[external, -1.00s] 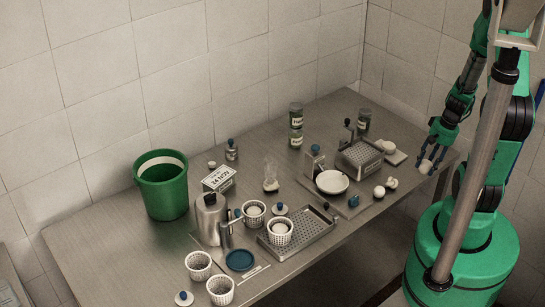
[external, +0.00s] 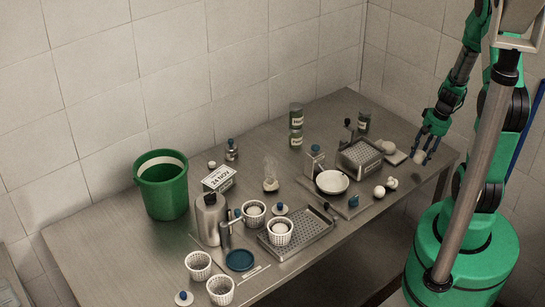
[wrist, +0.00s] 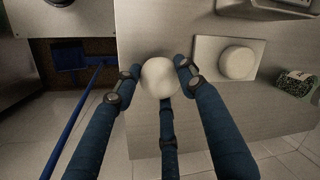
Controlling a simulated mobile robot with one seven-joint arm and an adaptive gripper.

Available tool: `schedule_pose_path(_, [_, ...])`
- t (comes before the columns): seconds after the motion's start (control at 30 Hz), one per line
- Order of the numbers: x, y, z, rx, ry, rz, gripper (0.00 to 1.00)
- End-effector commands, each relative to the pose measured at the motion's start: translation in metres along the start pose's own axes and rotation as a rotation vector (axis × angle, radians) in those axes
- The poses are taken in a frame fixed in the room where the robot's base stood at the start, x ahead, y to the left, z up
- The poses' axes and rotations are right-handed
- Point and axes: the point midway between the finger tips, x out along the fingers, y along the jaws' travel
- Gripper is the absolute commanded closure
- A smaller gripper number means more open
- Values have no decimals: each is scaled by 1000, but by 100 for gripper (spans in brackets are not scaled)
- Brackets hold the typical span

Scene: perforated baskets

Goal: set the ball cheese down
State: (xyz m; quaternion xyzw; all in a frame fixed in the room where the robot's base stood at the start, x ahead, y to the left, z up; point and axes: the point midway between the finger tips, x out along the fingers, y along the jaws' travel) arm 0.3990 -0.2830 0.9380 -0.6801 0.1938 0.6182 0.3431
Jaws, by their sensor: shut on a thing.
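The ball cheese is a pale round ball (wrist: 159,77) in the wrist view, held between the fingers of my gripper (wrist: 158,84). In the external view my gripper (external: 424,150) is at the right end of the steel table, and the ball cheese (external: 419,157) shows pale below its fingertips. The ball is at or just above the tabletop near the table's right edge. I cannot tell whether it touches the surface.
A pale board (wrist: 210,58) with a round white cheese (wrist: 237,62) lies beside the ball. A perforated metal box (external: 361,157), white balls (external: 380,191) and a white bowl (external: 332,182) stand further left. The table edge is close. A blue-handled tool (wrist: 75,120) stands below the table.

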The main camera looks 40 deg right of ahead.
Motion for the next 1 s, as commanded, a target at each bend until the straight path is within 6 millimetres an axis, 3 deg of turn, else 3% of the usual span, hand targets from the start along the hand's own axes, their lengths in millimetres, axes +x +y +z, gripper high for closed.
schedule_pose_path(0.3, [31,7,1,0,-1,0,87])
schedule_pose_path(0.77, [35,8,0,0,0,0,87])
schedule_pose_path(0.8, [35,8,0,0,-1,0,58])
schedule_pose_path(0.9, [34,8,0,0,-1,0,41])
schedule_pose_path(1.0, [34,8,0,0,-1,0,41])
